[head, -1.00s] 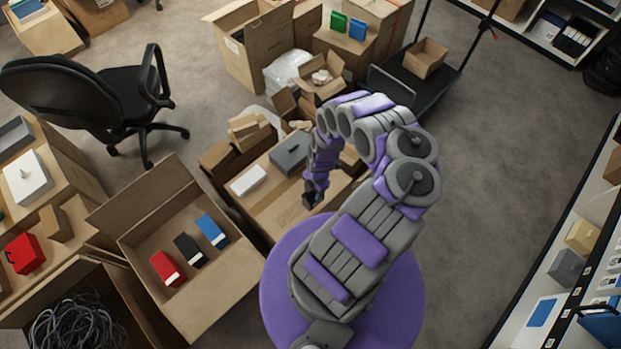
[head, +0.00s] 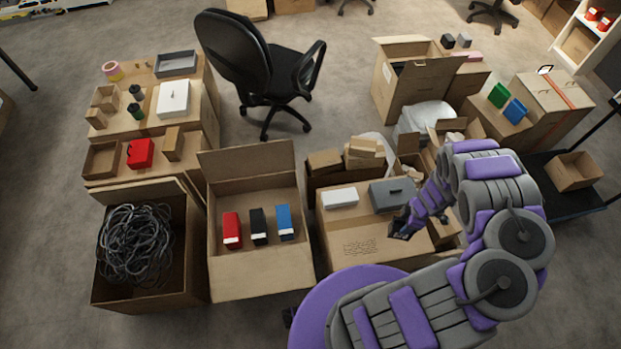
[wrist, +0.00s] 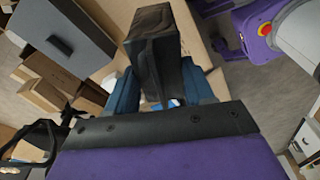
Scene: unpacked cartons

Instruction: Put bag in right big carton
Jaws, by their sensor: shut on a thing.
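My gripper (head: 403,226) is small in the head view, above the right part of a closed-topped carton. In the wrist view its blue fingers (wrist: 160,95) are shut on a dark, boxy thing that I take for the bag (wrist: 152,55). It hangs clear of the carton top; its full shape is hard to tell. Two big open cartons stand to the left of my gripper. The right big carton (head: 262,282) has its back flap up and holds a red, a black and a blue box in a row, with bare floor around them.
The left big carton (head: 180,295) holds coiled cables (head: 135,245). A white box (head: 339,197) and a grey case (head: 392,194) lie on the carton (head: 350,245) below my gripper. An office chair (head: 255,70) stands behind. Clear floor lies between chair and cartons.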

